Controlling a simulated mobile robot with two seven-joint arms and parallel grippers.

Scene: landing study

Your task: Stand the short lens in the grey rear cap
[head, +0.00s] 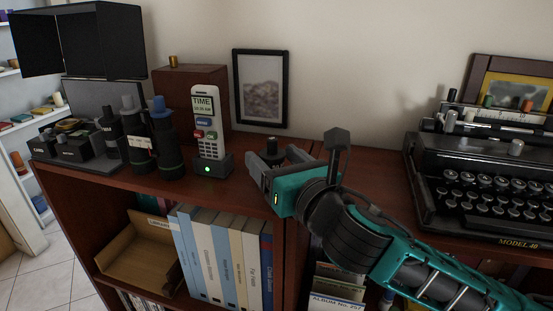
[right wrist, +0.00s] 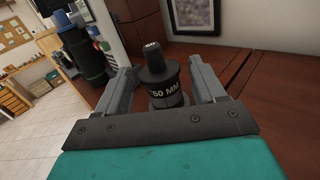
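The short lens (right wrist: 166,88) is black, marked 50 MM, with a narrow knob on top. In the right wrist view it stands upright between the two fingers of my right gripper (right wrist: 163,88). The fingers are apart on either side of it, and I see a gap, so it does not look gripped. In the head view my right gripper (head: 275,165) is low over the cabinet top, and the lens's dark top (head: 271,147) shows between its fingers. I cannot make out the grey rear cap in either view. My left gripper is not in view.
Left of the gripper stand a cordless phone (head: 209,125) in its dock and dark tall lenses (head: 168,145). A picture frame (head: 261,90) is behind the gripper. A typewriter (head: 480,175) fills the right. Some bare wood (head: 385,170) lies between gripper and typewriter.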

